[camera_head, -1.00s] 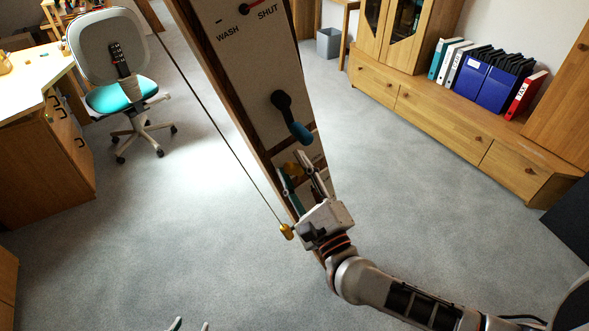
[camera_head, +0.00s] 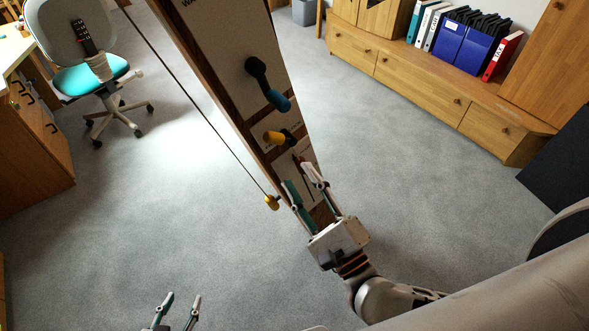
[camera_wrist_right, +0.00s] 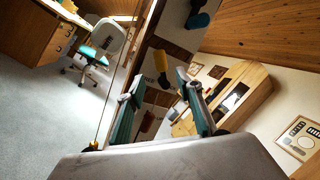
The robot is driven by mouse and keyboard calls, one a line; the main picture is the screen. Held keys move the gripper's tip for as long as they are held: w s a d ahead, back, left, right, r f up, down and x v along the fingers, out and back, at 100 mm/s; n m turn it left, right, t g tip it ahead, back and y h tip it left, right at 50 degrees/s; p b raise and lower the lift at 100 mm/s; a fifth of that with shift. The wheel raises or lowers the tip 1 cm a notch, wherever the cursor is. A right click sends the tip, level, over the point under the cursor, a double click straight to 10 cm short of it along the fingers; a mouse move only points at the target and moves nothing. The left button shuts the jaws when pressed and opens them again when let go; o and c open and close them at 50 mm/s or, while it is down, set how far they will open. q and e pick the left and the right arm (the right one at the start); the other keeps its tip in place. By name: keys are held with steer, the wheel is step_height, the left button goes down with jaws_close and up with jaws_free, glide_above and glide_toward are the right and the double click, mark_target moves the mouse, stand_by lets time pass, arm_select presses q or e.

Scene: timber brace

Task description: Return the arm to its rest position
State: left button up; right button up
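My right gripper (camera_head: 297,178) is open and empty in front of the lower part of the tall wooden-edged panel (camera_head: 232,65). In the right wrist view its two fingers (camera_wrist_right: 160,78) stand apart, with the yellow handle (camera_wrist_right: 161,66) seen beyond the gap. In the head view that yellow handle (camera_head: 273,138) lies just above the fingertips, apart from them. My left gripper (camera_head: 182,298) is at the bottom edge, fingers apart and empty, its arm cut off by the frame.
A dark lever with a blue grip (camera_head: 276,100) juts from the panel. A cord with a yellow end (camera_head: 271,202) hangs beside it. A swivel chair (camera_head: 90,80) and desk (camera_head: 38,140) stand left, a low wooden cabinet (camera_head: 400,85) right. The carpet between is clear.

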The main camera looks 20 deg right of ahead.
stand_by(0.5)
steer(key=s+a+f+n+g+y, duration=0.15)
steer(key=f+n, duration=0.25)
steer(key=n, duration=0.5)
steer(key=s+a+f+n+g+y, duration=0.1)
steer(key=a+f+n+g+y, duration=0.15)
steer(key=n, duration=0.55)
steer(key=s+d+f+n+g+h, duration=0.2)
steer(key=d+f+n, duration=0.3)
steer(key=f, duration=0.5)
steer(key=s+d+f+n+g+h, duration=0.3)
steer(key=d+f, duration=0.3)
steer(key=f, duration=0.5)
steer(key=shift+s+f+n+h, duration=0.15)
steer(key=shift+s+n+h, duration=0.25)
steer(key=shift+n+h, duration=0.45)
steer(key=shift+a, duration=0.1)
steer(key=shift+w, duration=0.1)
steer(key=shift+c, duration=1)
